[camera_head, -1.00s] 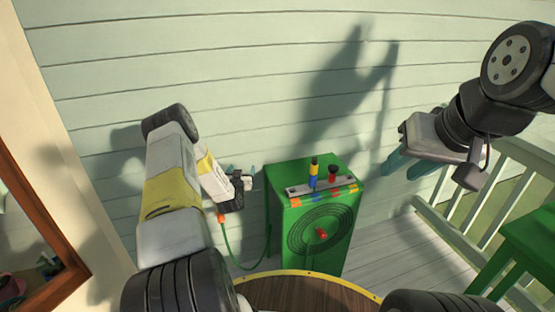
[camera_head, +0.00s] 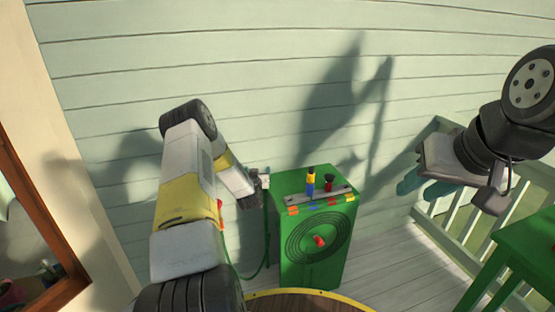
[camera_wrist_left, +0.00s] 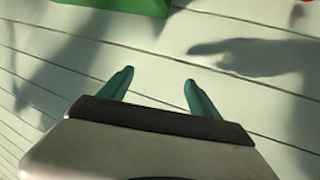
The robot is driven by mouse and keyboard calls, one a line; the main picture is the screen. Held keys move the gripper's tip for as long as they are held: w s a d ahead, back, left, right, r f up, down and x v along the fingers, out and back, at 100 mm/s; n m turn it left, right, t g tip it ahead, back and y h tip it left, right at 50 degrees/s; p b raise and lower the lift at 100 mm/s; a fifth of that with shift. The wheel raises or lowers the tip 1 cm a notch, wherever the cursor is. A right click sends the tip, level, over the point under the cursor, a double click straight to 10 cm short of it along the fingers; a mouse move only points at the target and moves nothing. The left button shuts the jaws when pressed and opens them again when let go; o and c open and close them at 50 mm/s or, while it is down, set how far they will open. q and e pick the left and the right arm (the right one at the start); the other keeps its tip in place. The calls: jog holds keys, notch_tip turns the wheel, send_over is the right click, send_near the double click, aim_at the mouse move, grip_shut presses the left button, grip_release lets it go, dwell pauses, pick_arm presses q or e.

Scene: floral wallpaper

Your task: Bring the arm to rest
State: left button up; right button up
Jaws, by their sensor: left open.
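My left arm (camera_head: 188,190) comes in from the bottom left and bends over toward the wall. Its hand (camera_head: 255,188) is just left of the green box, and its fingers do not show clearly in the head view. In the left wrist view my left gripper (camera_wrist_left: 158,78) has its two teal fingers apart with nothing between them, in front of the pale siding. My right gripper (camera_head: 424,186) hangs at the right by the railing. Its teal fingers look apart and empty.
A green box (camera_head: 290,240) with coloured pegs (camera_head: 311,182) on top and a red knob (camera_head: 319,241) stands on the deck. A green hose (camera_head: 250,276) hangs beside it. A round wooden top (camera_head: 300,302) is in front. A green table (camera_head: 520,240) stands at right.

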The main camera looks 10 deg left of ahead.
pick_arm(q)
jog(key=s+d+r+m+g+h, duration=0.1)
jog(key=d+r+h, duration=0.15)
jog(key=r, duration=0.55)
jog(key=s+d+r+m+g+h, duration=0.1)
jog(key=d+r, duration=0.3)
jog(key=r, duration=0.4)
jog(key=s+d+r+m+g, duration=0.15)
jog(key=s+d+r, duration=0.35)
jog(key=s+r, duration=0.65)
jog(key=s+d+r+g, duration=0.1)
jog(key=s, duration=1)
jog(key=s+d+r+g+h, duration=0.1)
jog(key=s+d+r+g, duration=0.1)
jog(key=s, duration=0.9)
jog(key=s+d+r+g+h, duration=0.1)
jog(key=s+r+g, duration=0.1)
jog(key=s, duration=0.9)
jog(key=shift+s+d+r, duration=0.2)
jog(key=shift+s+d, duration=0.05)
jog(key=shift+d, duration=0.15)
